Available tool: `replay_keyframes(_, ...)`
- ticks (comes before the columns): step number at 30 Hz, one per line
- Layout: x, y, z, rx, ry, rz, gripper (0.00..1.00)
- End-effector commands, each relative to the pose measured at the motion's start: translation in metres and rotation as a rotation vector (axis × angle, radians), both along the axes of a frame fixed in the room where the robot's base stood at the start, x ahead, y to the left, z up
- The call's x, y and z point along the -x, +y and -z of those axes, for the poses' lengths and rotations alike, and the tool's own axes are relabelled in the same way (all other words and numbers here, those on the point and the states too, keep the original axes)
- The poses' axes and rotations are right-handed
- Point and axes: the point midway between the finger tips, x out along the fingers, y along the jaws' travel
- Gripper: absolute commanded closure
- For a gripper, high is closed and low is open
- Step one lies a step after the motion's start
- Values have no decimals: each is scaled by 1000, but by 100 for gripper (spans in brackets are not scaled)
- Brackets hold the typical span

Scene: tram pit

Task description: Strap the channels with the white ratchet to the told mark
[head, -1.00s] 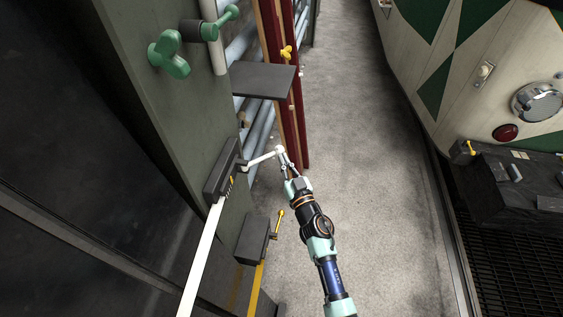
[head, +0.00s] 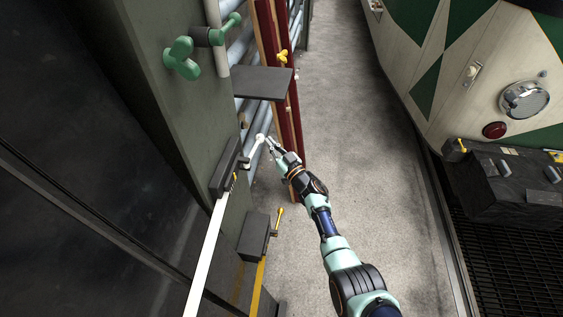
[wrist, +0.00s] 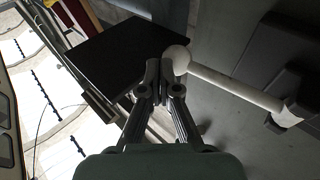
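The white ratchet's dark housing (head: 226,168) sits on the grey-green post, with its white strap (head: 207,255) running down from it. Its white crank handle (head: 251,156) points up and right, ending in a round white knob. In the wrist view the knob (wrist: 177,60) is beside my right finger and seems to touch it. My gripper (head: 268,143) is at the knob; in the wrist view its fingers (wrist: 160,72) are together, with no room for the knob between them. Grey-blue tubular lengths, perhaps the channels (head: 259,121), show behind the post. I cannot make out a mark.
A dark shelf plate (head: 262,82) juts out above the gripper. A yellow-handled ratchet (head: 254,236) is below and a green-handled one (head: 183,58) above. Red uprights (head: 284,115) stand behind. The tram (head: 495,75) is right, past clear floor.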

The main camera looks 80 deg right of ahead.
Motion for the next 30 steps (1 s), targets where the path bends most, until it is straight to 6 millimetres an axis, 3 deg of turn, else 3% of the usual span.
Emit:
replay_keyframes(22, -9, -4, 0, 0, 0, 0, 100)
replay_keyframes(30, 9, 5, 3, -2, 1, -8, 100)
